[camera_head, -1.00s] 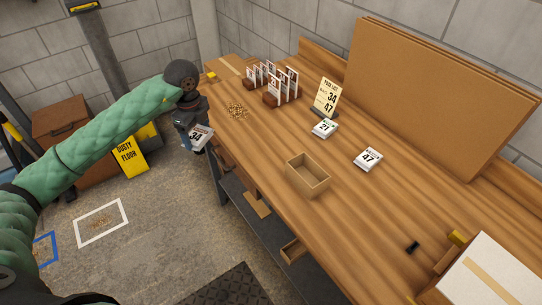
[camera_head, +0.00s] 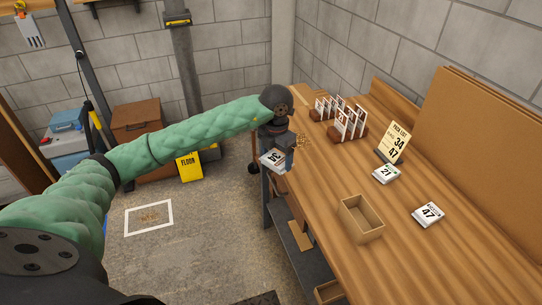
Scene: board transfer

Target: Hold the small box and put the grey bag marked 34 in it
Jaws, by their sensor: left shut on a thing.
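My left gripper (camera_head: 278,148) is shut on the grey bag marked 34 (camera_head: 272,160) and holds it by the left edge of the workbench. The bag is tilted, with its number facing up. The small box (camera_head: 362,219) is open, brown and empty. It stands on the bench to the right of and nearer than the gripper, clear of it. My right gripper does not show.
On the workbench (camera_head: 455,265), bags marked 21 (camera_head: 385,175) and 47 (camera_head: 428,214) lie right of the box. A pick list card (camera_head: 393,143) reads 34 and 47. Numbered cards in holders (camera_head: 342,117) stand at the back. Brown boards (camera_head: 480,150) lean on the wall.

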